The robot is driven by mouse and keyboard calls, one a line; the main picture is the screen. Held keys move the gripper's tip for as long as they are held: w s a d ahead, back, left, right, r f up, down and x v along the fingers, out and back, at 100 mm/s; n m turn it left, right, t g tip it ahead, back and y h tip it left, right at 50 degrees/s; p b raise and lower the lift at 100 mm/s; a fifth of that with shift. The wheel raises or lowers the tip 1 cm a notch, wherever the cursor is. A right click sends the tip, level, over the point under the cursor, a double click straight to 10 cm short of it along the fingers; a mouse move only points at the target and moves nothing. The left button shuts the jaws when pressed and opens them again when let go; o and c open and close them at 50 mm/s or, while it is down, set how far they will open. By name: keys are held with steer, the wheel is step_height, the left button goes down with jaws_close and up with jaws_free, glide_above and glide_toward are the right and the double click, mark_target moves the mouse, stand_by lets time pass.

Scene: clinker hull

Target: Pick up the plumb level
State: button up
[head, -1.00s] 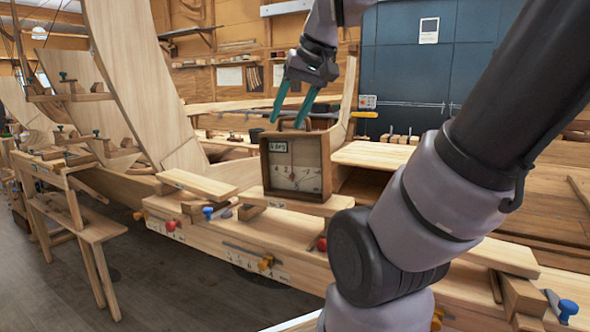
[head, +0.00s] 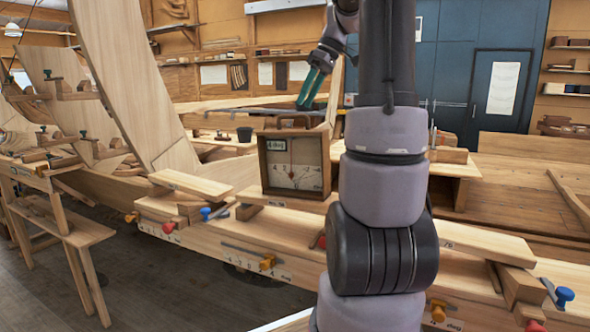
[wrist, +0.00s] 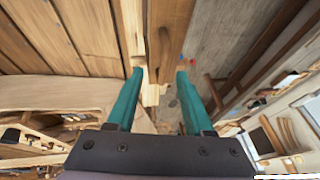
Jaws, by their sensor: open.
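The plumb level (head: 294,165) is a brown wooden box with a pale dial face and a handle on top. It stands upright on a plank of the wooden bench in the head view. My gripper (head: 308,104) has teal fingers and is open and empty. It shows just above the level's top right in the picture, apart from it as far as I can see. In the wrist view, the open gripper (wrist: 160,76) has wooden edges and floor beyond its fingers.
The bench beam (head: 215,240) carries loose planks, clamps and coloured knobs. A loose plank (head: 192,184) lies left of the level. A tall curved hull plank (head: 125,75) rises at the left. A small trestle (head: 72,235) stands on the floor. My arm covers the bench right of the level.

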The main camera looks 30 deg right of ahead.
mark_target(295, 116)
steer(key=x, duration=0.6)
steer(key=shift+a+f, duration=0.15)
steer(key=shift+a, duration=0.3)
steer(key=shift+c, duration=0.4)
jaws_close()
stand_by(0.6)
